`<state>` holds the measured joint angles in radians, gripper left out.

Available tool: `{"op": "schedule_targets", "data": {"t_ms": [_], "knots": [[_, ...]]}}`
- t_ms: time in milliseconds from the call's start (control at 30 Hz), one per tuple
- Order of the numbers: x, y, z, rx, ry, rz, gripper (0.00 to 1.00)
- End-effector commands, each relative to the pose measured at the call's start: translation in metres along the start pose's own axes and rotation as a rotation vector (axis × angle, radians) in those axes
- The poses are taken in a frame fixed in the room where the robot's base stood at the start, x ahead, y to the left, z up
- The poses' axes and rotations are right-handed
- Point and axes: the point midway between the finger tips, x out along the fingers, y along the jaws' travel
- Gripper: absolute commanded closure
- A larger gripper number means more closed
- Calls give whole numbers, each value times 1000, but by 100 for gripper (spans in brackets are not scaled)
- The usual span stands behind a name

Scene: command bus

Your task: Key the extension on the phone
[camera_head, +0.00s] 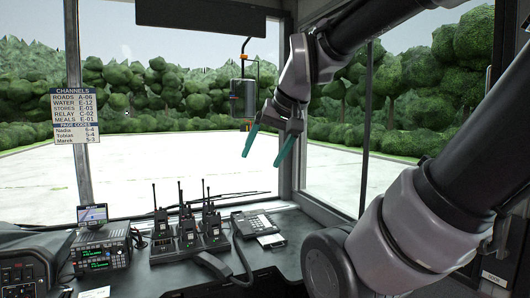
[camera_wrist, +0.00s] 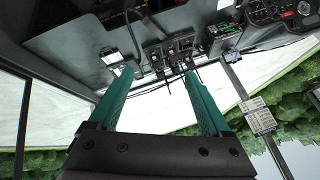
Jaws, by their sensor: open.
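The desk phone (camera_head: 254,223), dark with a keypad and a handset on its left side, sits on the dark counter right of the radios. A white slip (camera_head: 271,240) lies at its front edge. My gripper (camera_head: 266,150) is in the air above and behind the counter, in front of the windows, well apart from the phone. Its two green fingers are spread and empty. In the wrist view my gripper (camera_wrist: 155,92) also shows open, with the phone (camera_wrist: 112,57) partly in view beyond the left finger. The phone's keys are too small to read.
Several handheld radios with antennas (camera_head: 187,232) stand in a charger left of the phone. A radio unit (camera_head: 100,250) with a green display stands farther left. A channels and page codes sign (camera_head: 76,114) hangs on the window post. A mirror (camera_head: 242,98) hangs outside.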

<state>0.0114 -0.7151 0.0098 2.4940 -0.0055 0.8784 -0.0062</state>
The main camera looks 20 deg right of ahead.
Motion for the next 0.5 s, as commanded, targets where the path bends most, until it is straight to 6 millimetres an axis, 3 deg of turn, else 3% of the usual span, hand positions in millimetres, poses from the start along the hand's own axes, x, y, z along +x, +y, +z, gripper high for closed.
{"op": "schedule_targets", "data": {"t_ms": [100,500], "knots": [[-9,-1,8,22,-9,-20,18],[-10,-1,9,25,-11,-20,18]]}}
